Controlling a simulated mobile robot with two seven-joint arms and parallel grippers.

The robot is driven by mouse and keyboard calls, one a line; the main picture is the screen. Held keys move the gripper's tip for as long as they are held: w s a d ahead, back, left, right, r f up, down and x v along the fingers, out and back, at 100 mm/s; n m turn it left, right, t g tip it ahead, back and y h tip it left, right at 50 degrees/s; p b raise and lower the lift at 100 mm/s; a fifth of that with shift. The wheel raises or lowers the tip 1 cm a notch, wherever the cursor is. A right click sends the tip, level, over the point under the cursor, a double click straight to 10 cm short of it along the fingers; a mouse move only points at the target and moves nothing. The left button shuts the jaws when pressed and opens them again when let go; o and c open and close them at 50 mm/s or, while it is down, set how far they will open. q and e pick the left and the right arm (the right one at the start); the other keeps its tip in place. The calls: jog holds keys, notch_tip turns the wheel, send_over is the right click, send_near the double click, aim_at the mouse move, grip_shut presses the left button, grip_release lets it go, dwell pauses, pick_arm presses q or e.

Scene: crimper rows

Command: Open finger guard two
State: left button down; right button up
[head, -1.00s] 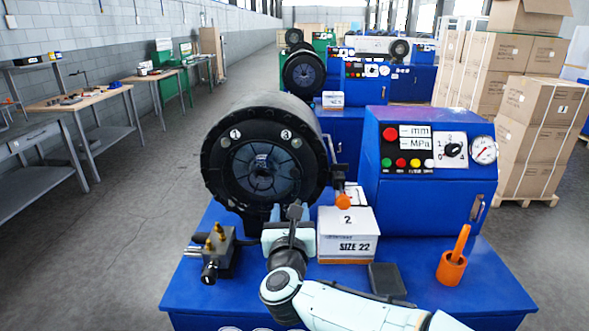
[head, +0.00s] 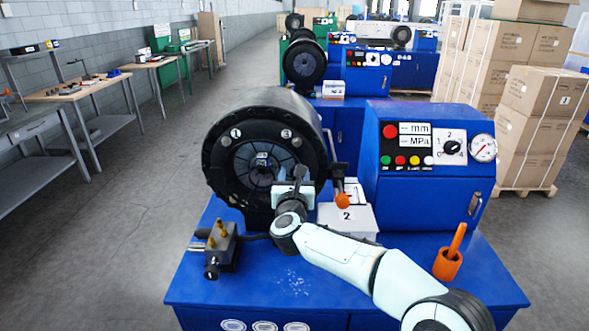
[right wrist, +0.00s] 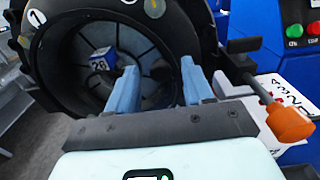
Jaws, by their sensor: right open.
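The near crimper head (head: 222,165) is a big black ring on the blue bench, with round markers at its upper left and upper right. The left marker reads 1. Its dark bluish round opening (head: 250,158) holds a small blue-and-white block, also seen in the right wrist view (right wrist: 103,60). I cannot clearly tell a separate finger guard from the opening. A lever with an orange knob (head: 342,201) stands to the right; the knob also shows in the right wrist view (right wrist: 289,121). My right gripper (right wrist: 158,82) is open and empty, its two blue fingers pointing at the opening's lower right.
A blue control cabinet (head: 430,180) stands further right. A brass-fitted block (head: 222,250) and an orange cup (head: 447,265) are on the bench.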

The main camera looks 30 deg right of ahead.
jog(key=shift+w+d, duration=0.35)
jog(key=shift+w, duration=0.1)
grip_shut()
